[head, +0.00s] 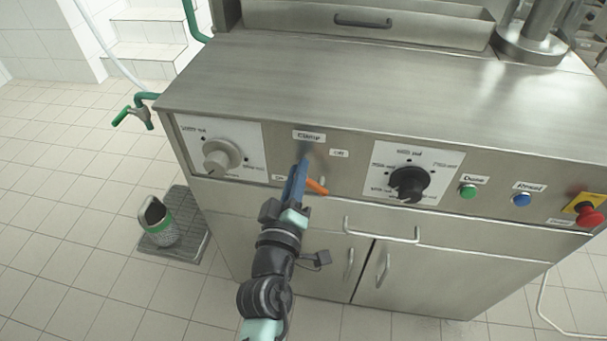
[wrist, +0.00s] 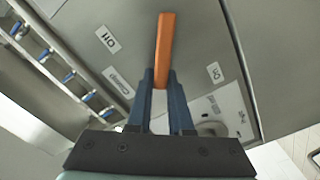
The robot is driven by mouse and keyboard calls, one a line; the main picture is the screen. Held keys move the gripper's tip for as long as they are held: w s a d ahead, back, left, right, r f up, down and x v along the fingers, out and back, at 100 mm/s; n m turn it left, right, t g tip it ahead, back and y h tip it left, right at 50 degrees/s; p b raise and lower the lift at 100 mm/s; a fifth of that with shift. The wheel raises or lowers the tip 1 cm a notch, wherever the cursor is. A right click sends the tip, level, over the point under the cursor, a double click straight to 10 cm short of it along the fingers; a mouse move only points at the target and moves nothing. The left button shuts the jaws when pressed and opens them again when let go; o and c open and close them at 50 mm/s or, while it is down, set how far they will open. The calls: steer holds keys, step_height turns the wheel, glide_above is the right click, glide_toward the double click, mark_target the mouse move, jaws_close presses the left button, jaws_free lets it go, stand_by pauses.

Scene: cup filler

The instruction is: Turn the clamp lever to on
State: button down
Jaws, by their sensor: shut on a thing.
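The orange clamp lever (head: 316,187) is on the front panel, below the "Clamp" label (head: 309,135). The "Off" label (head: 339,153) is to its upper right, and the "On" label (head: 278,178) is to its left, partly hidden by my gripper. My gripper (head: 299,182) is at the lever, with its blue fingers shut on it. In the wrist view, the lever (wrist: 163,48) rises from between the fingertips (wrist: 160,80). It points between the "Off" label (wrist: 107,38) and the "On" label (wrist: 214,72). The lever's pivot is hidden.
A grey dial (head: 221,157) is left of the lever and a black dial (head: 409,183) is right. Green (head: 468,191), blue (head: 521,199) and red (head: 590,216) buttons are farther right.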

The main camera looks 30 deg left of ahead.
steer(key=shift+s+a+f+n+b, duration=0.1)
steer(key=shift+a+f+n+b, duration=0.15)
steer(key=shift+f+n, duration=0.7)
steer(key=shift+a+f+n+b, duration=0.1)
steer(key=shift+f+n+b, duration=0.15)
steer(key=shift+n, duration=1.25)
steer(key=shift+s+a+f+n+b, duration=0.15)
steer(key=shift+f+n+b, duration=0.3)
steer(key=shift+n, duration=0.8)
steer(key=shift+w+f, duration=0.1)
steer(key=shift+f, duration=0.1)
steer(key=c, duration=0.8)
jaws_free()
steer(key=shift+r, duration=0.1)
steer(key=shift+b+v, duration=0.85)
steer(key=shift+v, duration=5.65)
